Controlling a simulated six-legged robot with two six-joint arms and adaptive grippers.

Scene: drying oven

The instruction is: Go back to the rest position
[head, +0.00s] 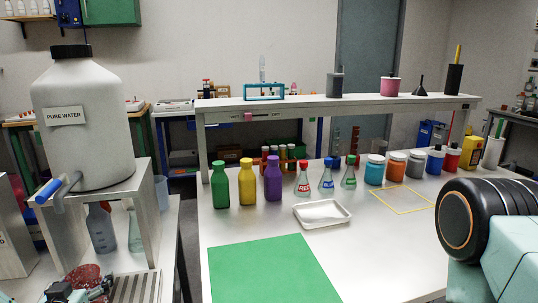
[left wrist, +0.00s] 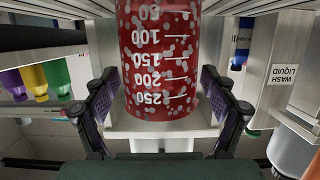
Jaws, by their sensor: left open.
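My left gripper (head: 82,292) is at the bottom left of the head view, beside a red speckled beaker (head: 86,272). In the left wrist view, the same gripper (left wrist: 158,82) is open. Its two dark fingers stand on either side of the beaker (left wrist: 160,60), with narrow gaps between them and its wall. The beaker shows white volume marks that appear upside down in this view. Its far end is cut off by the frame edge. My right gripper is not in view; only part of my right arm shows at the right of the head view.
A large pure water tank (head: 85,130) with a blue-handled tap (head: 50,190) stands on a metal stand above the left gripper. The white table (head: 370,255) holds a green mat (head: 270,270), a white tray (head: 322,214) and several bottles and flasks. A wash liquid label (left wrist: 285,76) shows nearby.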

